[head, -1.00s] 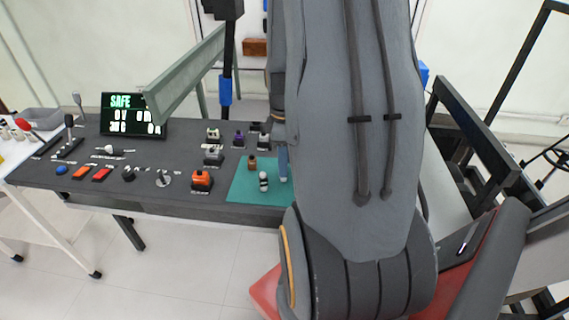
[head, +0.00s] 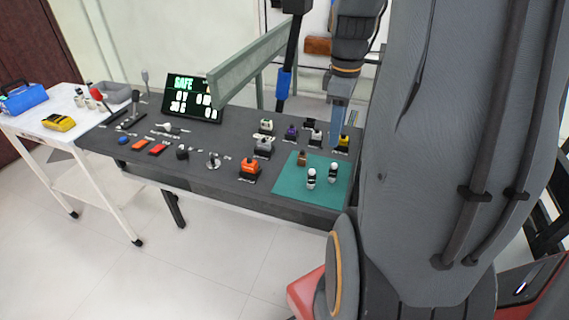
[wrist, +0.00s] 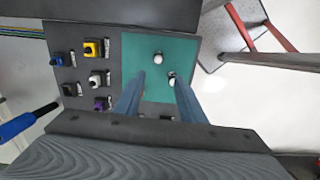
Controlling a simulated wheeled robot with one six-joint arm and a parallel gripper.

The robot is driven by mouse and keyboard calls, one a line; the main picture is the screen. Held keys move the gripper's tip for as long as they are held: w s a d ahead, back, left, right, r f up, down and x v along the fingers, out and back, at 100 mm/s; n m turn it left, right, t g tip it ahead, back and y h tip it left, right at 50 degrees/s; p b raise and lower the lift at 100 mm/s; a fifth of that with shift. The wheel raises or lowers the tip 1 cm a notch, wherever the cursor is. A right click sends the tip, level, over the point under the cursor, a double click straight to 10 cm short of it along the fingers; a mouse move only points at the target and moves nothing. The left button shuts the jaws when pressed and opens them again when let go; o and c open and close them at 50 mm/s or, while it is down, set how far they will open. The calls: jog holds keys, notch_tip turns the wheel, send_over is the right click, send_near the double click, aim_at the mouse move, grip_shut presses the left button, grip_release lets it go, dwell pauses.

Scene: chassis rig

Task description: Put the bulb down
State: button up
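Two small white bulbs with dark bands stand on the green mat (head: 290,187), at the right of the dark bench: a left bulb (head: 311,178) and a right bulb (head: 333,172). The wrist view also shows two bulbs, one (wrist: 158,58) farther out and one (wrist: 171,79) by the right fingertip in the picture. My gripper (wrist: 159,77) is open, with its two fingers apart and nothing held between them. In the head view my gripper (head: 338,122) is above the back of the mat, clear of both bulbs.
A small brown part (head: 302,158) is at the mat's back left. An orange-topped unit (head: 249,169) and several switch blocks stand left of and behind the mat. A green beam (head: 245,70) crosses near my arm. A display reading SAFE (head: 192,98) stands farther left.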

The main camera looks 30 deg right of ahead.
jog(key=s+a+f+m, duration=0.1)
jog(key=a+m, duration=0.3)
jog(key=a, duration=0.7)
jog(key=s+a+f+m+t, duration=0.1)
jog(key=a+f+m, duration=0.2)
jog(key=a, duration=0.9)
jog(key=shift+s+a+f+m, duration=0.15)
jog(key=shift+s+f+m, duration=0.2)
jog(key=shift+m, duration=0.05)
